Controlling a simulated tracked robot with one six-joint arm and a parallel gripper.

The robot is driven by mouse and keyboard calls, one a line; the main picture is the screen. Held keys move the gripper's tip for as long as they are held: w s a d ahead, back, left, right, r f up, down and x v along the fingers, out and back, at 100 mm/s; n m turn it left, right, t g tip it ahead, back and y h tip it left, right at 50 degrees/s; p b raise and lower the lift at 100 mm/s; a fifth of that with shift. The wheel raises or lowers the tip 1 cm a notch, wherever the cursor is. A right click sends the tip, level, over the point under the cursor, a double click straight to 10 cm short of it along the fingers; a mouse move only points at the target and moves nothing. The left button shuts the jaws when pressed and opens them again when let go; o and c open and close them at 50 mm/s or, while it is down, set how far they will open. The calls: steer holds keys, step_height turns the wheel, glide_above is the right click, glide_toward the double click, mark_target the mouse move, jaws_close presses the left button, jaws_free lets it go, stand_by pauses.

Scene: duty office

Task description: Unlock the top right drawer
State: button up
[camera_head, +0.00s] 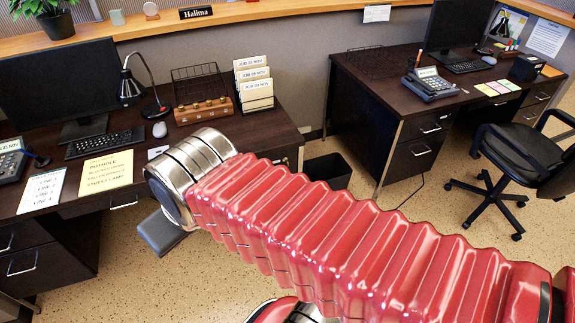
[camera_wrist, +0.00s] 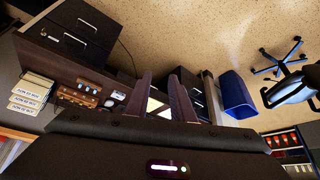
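My gripper (camera_wrist: 163,85) shows in the wrist view as two dark fingers standing apart, with nothing visible between them. The wrist view, turned about, shows a dark drawer stack (camera_wrist: 190,82) with pale handles just beyond the right finger, and another dark drawer unit (camera_wrist: 88,22) at upper left. In the head view the far desk has drawers with silver handles (camera_head: 430,129).
A wooden organizer (camera_head: 207,111), file holder (camera_head: 254,84), lamp (camera_head: 131,88), mouse (camera_head: 160,130) and keyboard (camera_head: 106,142) stand on the near desk.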

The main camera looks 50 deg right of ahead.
steer(key=w+d+f+m+t+h, duration=0.2)
steer(key=w+d+f+t+h, duration=0.1)
steer(key=w+d, duration=1.4)
steer(key=w+d+f+t+h, duration=0.1)
steer(key=w+d+f, duration=0.45)
steer(key=d, duration=0.35)
steer(key=w+d+f+t+h, duration=0.1)
steer(key=w+d+f, duration=0.3)
steer(key=w+d, duration=0.3)
steer(key=s+d+f+m+t+h, duration=0.1)
steer(key=s+d+f, duration=0.2)
steer(key=d+f, duration=0.5)
steer(key=s+d+f+t+h, duration=0.1)
steer(key=s+d+f, duration=0.2)
steer(key=d+f, duration=0.45)
steer(key=s+d+f+m+t+h, duration=0.2)
steer(key=s+f+m+t, duration=0.1)
steer(key=s+f, duration=1)
steer(key=shift+s+d+f, duration=0.35)
steer(key=shift+f, duration=0.55)
